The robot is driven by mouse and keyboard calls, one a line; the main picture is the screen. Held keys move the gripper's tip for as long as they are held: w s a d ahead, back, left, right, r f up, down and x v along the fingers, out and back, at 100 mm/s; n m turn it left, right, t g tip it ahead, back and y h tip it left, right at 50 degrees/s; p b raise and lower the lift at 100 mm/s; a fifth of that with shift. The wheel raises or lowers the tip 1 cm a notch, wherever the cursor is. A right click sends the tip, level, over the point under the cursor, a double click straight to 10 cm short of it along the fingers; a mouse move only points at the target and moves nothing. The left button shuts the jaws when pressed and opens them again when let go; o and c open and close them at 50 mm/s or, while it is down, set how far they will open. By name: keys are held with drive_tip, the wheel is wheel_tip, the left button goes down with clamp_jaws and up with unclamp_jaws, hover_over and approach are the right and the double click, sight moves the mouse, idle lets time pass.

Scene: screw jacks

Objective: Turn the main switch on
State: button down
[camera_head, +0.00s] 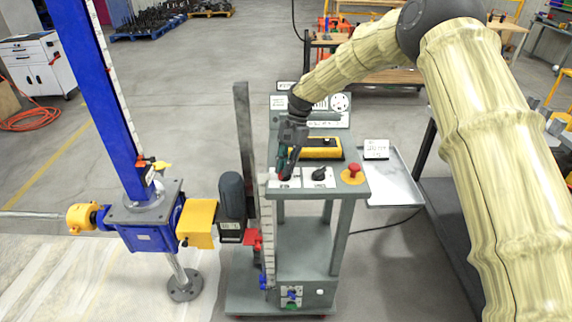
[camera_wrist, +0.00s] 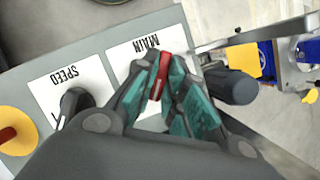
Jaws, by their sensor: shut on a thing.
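The main switch (camera_wrist: 163,68) is a red knob on a white plate labelled MAIN (camera_wrist: 122,62) in the wrist view. My gripper (camera_wrist: 170,85) has its teal-padded fingers closed around the red knob. In the head view my gripper (camera_head: 284,172) reaches down to the left end of the control panel top (camera_head: 340,191), and its fingers hide most of the knob.
A black SPEED knob (camera_wrist: 74,101) sits beside the main switch. A red mushroom button on a yellow base (camera_head: 353,173) is at the panel's right. A yellow-and-black box (camera_head: 322,148) stands behind. The blue screw jack (camera_head: 150,236) and a grey upright post (camera_head: 243,125) stand left.

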drive_tip(key=n, duration=0.2)
drive_tip(key=n+h, duration=0.1)
drive_tip(key=shift+s+a+f+n+g, duration=0.15)
drive_tip(key=shift+f+n+g, duration=0.1)
drive_tip(key=shift+n+g, duration=0.15)
drive_tip(key=shift+n+h, duration=0.8)
drive_tip(key=shift+n, duration=0.9)
drive_tip(key=c, duration=1.5)
unclamp_jaws()
drive_tip(key=shift+r, duration=0.1)
drive_tip(key=shift+w+r, duration=0.2)
drive_tip(key=shift+w, duration=0.05)
drive_tip(key=v, duration=1.1)
drive_tip(key=shift+w+r, duration=0.15)
drive_tip(key=shift+r, duration=0.05)
